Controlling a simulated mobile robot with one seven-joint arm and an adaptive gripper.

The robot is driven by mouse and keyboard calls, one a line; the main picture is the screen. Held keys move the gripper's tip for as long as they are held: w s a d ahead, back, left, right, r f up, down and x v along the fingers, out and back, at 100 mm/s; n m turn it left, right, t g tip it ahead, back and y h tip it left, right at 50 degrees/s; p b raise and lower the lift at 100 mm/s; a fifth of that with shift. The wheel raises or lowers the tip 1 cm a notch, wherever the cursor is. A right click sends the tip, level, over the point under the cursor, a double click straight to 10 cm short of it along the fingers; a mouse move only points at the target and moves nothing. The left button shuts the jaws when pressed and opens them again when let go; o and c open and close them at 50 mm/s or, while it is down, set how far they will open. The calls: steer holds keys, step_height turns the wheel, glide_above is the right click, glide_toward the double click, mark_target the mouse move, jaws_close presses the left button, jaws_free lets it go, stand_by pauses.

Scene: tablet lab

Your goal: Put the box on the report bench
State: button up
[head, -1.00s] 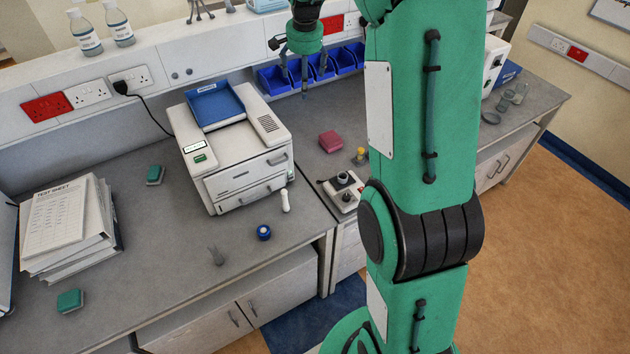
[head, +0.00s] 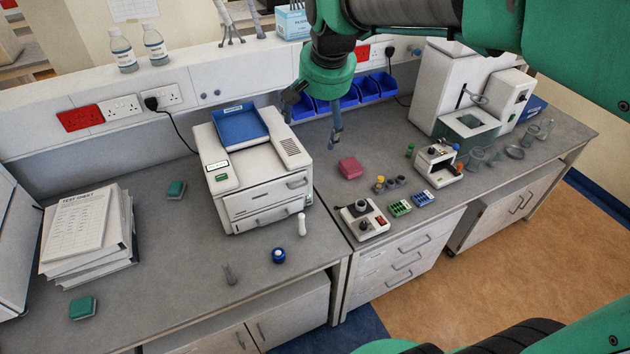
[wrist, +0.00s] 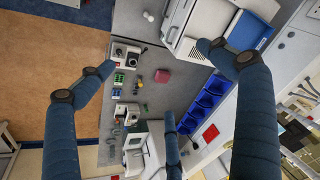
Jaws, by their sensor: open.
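A small pinkish-red box (head: 350,167) lies on the grey bench right of the printer; it also shows in the wrist view (wrist: 162,76). A teal box (head: 82,307) lies near the front of the left bench (head: 170,290), and another teal box (head: 176,189) lies behind it, left of the printer. The labels do not show which bench is the report bench; the left one holds test sheets and the printer. My gripper (head: 315,118) is open and empty, above the bench and apart from the pinkish-red box. Its fingers (wrist: 160,75) spread around that box in the wrist view.
A white printer (head: 255,190) and a stack of test sheets (head: 85,235) occupy the left bench. A blue-capped item (head: 278,255) stands near its front. Small instruments (head: 362,220), coloured racks (head: 400,208) and glassware (head: 475,158) crowd the right bench. Blue bins (head: 368,90) line the back.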

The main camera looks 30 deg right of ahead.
steer(key=s+a+f+n+t, duration=0.1)
steer(key=s+a+f+n, duration=0.1)
steer(key=s, duration=0.9)
steer(key=s+a+f+n, duration=0.1)
steer(key=s+a+n, duration=0.2)
steer(key=s, duration=0.8)
steer(key=shift+a+f+n+t+y, duration=0.3)
steer(key=shift+a+f+t, duration=0.1)
steer(key=shift+a, duration=0.75)
steer(key=shift+f, duration=0.1)
step_height(320, 180, down, 15)
steer(key=b, duration=1.5)
steer(key=shift+r, duration=0.2)
